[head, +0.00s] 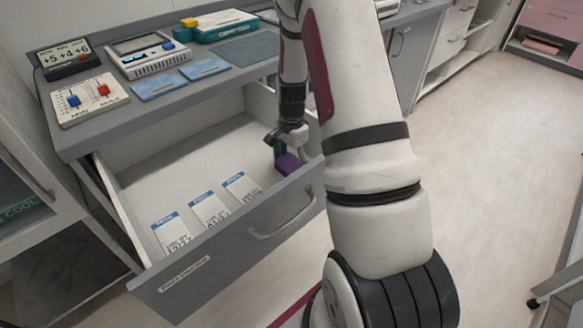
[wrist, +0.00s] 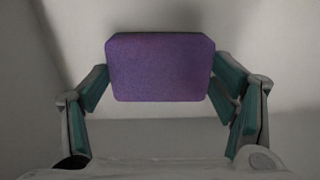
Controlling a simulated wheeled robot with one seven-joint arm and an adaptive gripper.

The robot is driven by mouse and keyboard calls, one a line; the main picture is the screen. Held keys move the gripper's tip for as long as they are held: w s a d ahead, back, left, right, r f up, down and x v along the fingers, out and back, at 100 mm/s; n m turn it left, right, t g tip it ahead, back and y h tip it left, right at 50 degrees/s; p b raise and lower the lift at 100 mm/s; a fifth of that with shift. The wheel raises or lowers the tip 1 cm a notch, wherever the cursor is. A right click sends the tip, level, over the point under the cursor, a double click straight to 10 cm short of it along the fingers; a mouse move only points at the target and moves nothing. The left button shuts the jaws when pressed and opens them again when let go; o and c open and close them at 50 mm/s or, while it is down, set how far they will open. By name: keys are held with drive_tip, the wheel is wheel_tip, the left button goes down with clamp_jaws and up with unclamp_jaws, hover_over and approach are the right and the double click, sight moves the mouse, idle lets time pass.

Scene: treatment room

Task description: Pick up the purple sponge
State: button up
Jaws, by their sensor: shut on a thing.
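The purple sponge (wrist: 160,68) is a rounded block between the two fingers of my gripper (wrist: 160,82) in the wrist view. The green finger pads touch its left and right sides. In the head view the sponge (head: 287,164) shows inside the open drawer (head: 150,185), near its right end and close to the front panel. My gripper (head: 284,147) reaches down into the drawer there and is shut on the sponge. My arm hides part of the drawer's right end. I cannot tell whether the sponge touches the drawer floor.
Several white labelled cards (head: 209,212) lie along the drawer's front. The drawer front has a handle (head: 283,218). The counter (head: 110,132) above holds a device with sliders (head: 89,98), a console (head: 147,55), blue packets (head: 204,68) and a teal case (head: 216,25).

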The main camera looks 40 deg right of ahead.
sight(291, 164)
drive_tip(key=shift+r, duration=0.1)
wheel_tip(291, 164, up, 10)
drive_tip(key=p, duration=0.1)
drive_tip(key=shift+p, duration=0.4)
drive_tip(key=shift+o, duration=0.6)
